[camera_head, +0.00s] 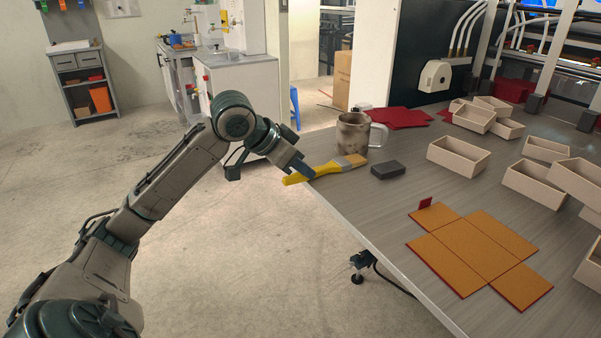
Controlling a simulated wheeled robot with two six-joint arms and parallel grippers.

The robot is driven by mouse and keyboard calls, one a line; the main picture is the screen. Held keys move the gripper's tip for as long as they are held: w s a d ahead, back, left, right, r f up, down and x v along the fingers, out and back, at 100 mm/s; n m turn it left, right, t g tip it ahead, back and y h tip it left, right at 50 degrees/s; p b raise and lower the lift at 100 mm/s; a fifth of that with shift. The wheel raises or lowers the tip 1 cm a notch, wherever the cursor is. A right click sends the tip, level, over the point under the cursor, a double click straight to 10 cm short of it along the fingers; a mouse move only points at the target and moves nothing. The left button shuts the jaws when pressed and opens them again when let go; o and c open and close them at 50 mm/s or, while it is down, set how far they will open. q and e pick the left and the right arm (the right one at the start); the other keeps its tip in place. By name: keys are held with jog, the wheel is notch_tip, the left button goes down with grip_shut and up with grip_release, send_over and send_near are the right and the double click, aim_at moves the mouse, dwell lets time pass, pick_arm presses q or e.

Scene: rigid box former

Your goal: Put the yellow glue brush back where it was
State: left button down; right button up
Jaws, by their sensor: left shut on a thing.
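The yellow glue brush (328,168) is at the far left edge of the table, with its bristles pointing right and its yellow handle end sticking out over the edge. My left gripper (300,170) is shut on the brush handle, reaching in from the left. I cannot tell whether the brush touches the tabletop. A worn metal mug (352,134) with a light handle stands upright just behind the bristles. My right gripper is not in view.
A dark block (387,170) lies right of the bristles. An orange-brown box blank (470,248) lies flat on the grey table (385,225). Several pale open boxes (458,156) stand to the right. Red sheets (402,117) lie behind the mug.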

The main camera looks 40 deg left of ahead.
pick_arm(q)
jog(key=shift+s+d+r, duration=0.1)
jog(key=shift+s+r, duration=0.05)
jog(key=shift+r, duration=0.05)
jog(key=shift+f, duration=0.15)
jog(key=c, duration=1.3)
grip_release()
jog(key=shift+o, duration=0.2)
jog(key=shift+s+a+r, duration=0.25)
jog(key=shift+r, duration=0.15)
jog(key=b+v, duration=0.4)
jog(key=v, duration=0.7)
jog(key=shift+b, duration=0.35)
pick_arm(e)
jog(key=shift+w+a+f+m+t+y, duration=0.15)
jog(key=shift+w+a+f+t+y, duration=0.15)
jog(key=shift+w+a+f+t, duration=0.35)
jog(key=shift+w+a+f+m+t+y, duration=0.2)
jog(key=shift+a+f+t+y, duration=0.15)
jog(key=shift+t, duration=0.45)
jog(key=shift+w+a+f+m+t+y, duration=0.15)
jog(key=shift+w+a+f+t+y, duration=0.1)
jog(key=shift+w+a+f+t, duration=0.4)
pick_arm(q)
jog(key=shift+r, duration=0.1)
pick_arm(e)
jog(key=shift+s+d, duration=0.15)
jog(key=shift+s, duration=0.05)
